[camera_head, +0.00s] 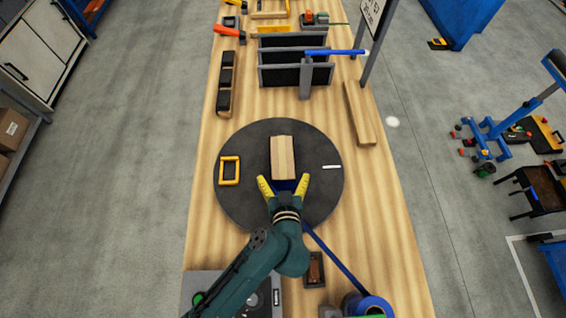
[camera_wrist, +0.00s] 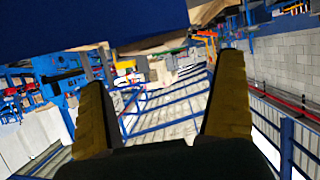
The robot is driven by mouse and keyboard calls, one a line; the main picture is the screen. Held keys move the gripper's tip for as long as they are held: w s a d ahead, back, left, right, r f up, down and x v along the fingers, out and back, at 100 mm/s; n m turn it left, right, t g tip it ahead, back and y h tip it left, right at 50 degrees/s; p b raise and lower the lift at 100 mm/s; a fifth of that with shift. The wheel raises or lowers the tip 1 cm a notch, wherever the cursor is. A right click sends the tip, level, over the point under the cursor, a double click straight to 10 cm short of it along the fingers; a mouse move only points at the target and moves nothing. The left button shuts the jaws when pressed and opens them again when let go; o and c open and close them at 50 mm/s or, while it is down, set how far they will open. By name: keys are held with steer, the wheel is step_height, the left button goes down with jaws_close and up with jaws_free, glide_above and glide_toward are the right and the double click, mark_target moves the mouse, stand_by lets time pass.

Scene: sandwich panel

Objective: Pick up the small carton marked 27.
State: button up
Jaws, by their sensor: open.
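A tan box-like block (camera_head: 282,155) stands on the dark round turntable (camera_head: 245,200). Its near face looks dark blue. No number 27 can be read on it, so I cannot tell if it is the carton. My gripper (camera_head: 284,186) is open, its yellow fingers spread at the near end of the block. I cannot tell whether they touch it. In the wrist view the two fingers (camera_wrist: 166,100) are apart with nothing seen between them, and a large dark blue surface (camera_wrist: 90,22) fills the top left.
A yellow frame (camera_head: 229,170) lies left of the block and a white stick (camera_head: 332,167) right of it. A wooden bar (camera_head: 360,112), a black-panelled rack (camera_head: 293,76) and a dark segmented strip (camera_head: 226,83) stand farther back. A blue tape roll (camera_head: 374,306) is in front.

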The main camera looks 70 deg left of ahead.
mark_target(282, 158)
steer(key=x, duration=0.9)
steer(key=shift+w+a, duration=0.1)
steer(key=shift+a, duration=0.15)
steer(key=shift+d, duration=0.1)
steer(key=shift+c, duration=0.2)
steer(key=c, duration=1.2)
